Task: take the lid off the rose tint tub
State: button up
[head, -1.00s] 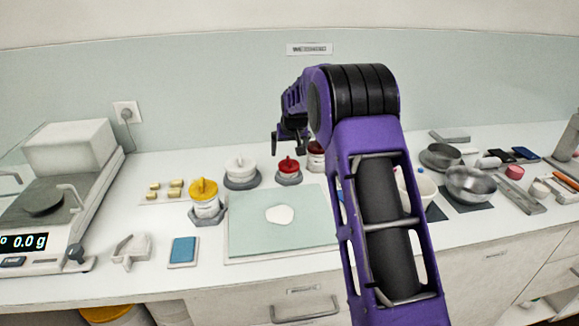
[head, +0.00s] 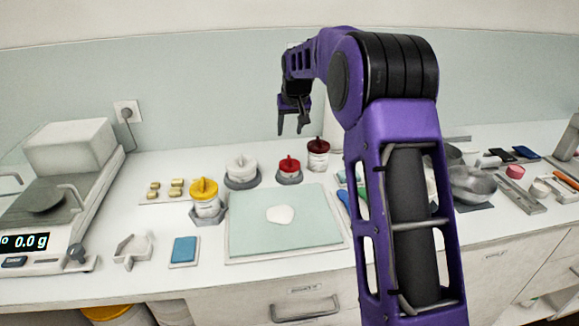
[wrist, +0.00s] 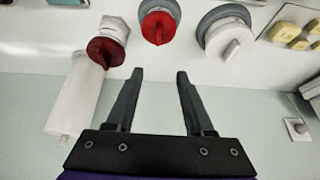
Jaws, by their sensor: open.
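Two tubs have reddish lids. One has a bright red lid (head: 289,163) and stands in a grey holder behind the green mat; the other has a dark red lid (head: 318,146) and a pale body, to its right. I cannot read their labels, so I cannot tell which is the rose tint tub. Both lids are on. My gripper (head: 291,129) is open and empty, above and behind the bright red tub. In the wrist view, the bright red lid (wrist: 157,27) lies just beyond my fingertips (wrist: 160,74), and the dark red lid (wrist: 106,51) lies to the left.
A white-lidded tub (head: 241,167) and a yellow-lidded tub (head: 204,190) stand to the left. The green mat (head: 258,236) bears a white blob. A scale (head: 40,215) is far left. Metal bowls (head: 474,183) and tools crowd the right. A white cylinder (wrist: 75,98) stands by the wall.

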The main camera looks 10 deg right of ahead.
jog(key=s+v, duration=0.1)
jog(key=v, duration=0.5)
jog(key=g, duration=0.1)
send_over(289, 158)
jog(key=s, duration=0.2)
notch_tip(289, 158, down, 11)
jog(key=shift+s+f+b, duration=0.1)
jog(key=shift+b, duration=0.2)
jog(key=shift+x, duration=2.65)
jog(key=shift+s+d, duration=0.1)
jog(key=shift+d, duration=0.05)
jog(key=shift+c, duration=0.3)
grip_shut()
